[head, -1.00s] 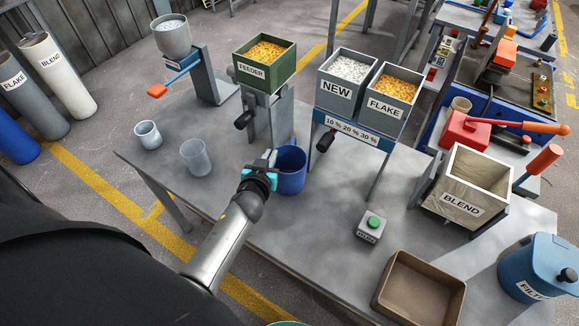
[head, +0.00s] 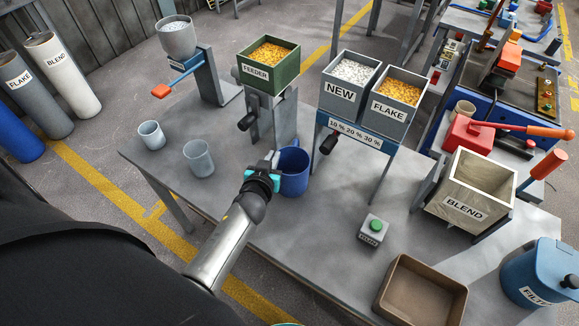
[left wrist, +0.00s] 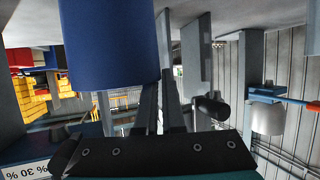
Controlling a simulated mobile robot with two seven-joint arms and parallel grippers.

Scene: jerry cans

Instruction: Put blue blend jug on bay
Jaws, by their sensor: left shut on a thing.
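The blue jug (head: 294,180) is upright at the middle of the grey table (head: 310,235), in front of the feeder stand. My left gripper (head: 272,162) is at its left rim, shut on it. In the left wrist view the jug (left wrist: 108,45) fills the upper left, beside the gripper's fingers (left wrist: 160,108); that view looks upside down. Whether the jug touches the table is hard to tell. No surface labelled as a bay is readable.
Two grey cups (head: 199,158) stand left of the jug. A green button box (head: 373,231), a brown tray (head: 422,295) and a BLEND bin (head: 468,205) are to the right.

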